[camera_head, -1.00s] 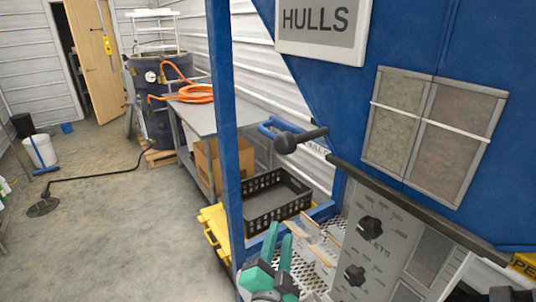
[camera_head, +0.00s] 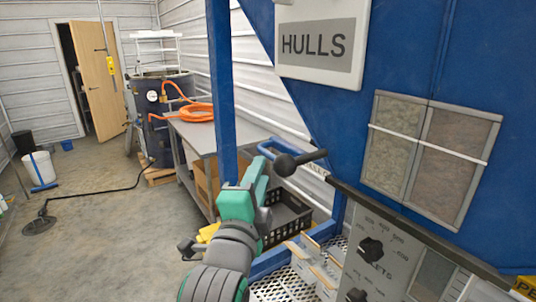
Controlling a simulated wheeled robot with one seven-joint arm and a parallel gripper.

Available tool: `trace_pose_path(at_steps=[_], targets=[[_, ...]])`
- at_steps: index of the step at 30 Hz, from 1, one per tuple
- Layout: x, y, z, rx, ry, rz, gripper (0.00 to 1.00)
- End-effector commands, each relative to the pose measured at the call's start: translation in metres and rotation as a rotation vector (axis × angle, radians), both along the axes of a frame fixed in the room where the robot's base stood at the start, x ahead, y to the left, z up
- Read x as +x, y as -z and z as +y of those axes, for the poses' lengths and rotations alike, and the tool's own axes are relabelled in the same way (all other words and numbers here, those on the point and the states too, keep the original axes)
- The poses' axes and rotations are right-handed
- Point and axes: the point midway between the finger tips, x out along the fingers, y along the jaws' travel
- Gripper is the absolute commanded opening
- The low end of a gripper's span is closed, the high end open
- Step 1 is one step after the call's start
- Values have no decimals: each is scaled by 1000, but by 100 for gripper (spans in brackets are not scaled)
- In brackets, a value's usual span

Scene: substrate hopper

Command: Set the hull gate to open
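The blue hopper carries a HULLS sign (camera_head: 318,46) at the top right. Below the sign, a dark lever with a round black knob (camera_head: 286,165) sticks out to the left from the hopper's lower edge. A blue bent bar (camera_head: 280,145) shows just behind it. I cannot tell from this view which position the gate is in. My gripper (camera_head: 262,168) has teal fingers pointing up, just left of the black knob. The fingers overlap in this view, so the gap between them is hidden. No contact with the knob is clear.
A blue upright post (camera_head: 221,100) stands close behind my gripper. A panel with black dials (camera_head: 370,248) is at the lower right. A black crate (camera_head: 290,218), a grey table (camera_head: 205,138) with an orange hose, and open floor (camera_head: 100,240) lie beyond.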

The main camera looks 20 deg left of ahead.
Motion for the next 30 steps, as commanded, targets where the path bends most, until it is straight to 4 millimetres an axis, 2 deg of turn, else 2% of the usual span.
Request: trace_pose_path(at_steps=[9,15,21,28,29,30], targets=[[56,-7,7,-2,1,1,31],[79,-10,10,-2,0,0,31],[88,-11,11,-2,1,0,31],[88,-11,11,-2,1,0,31],[88,-11,11,-2,1,0,26],[88,-11,11,-2,1,0,16]])
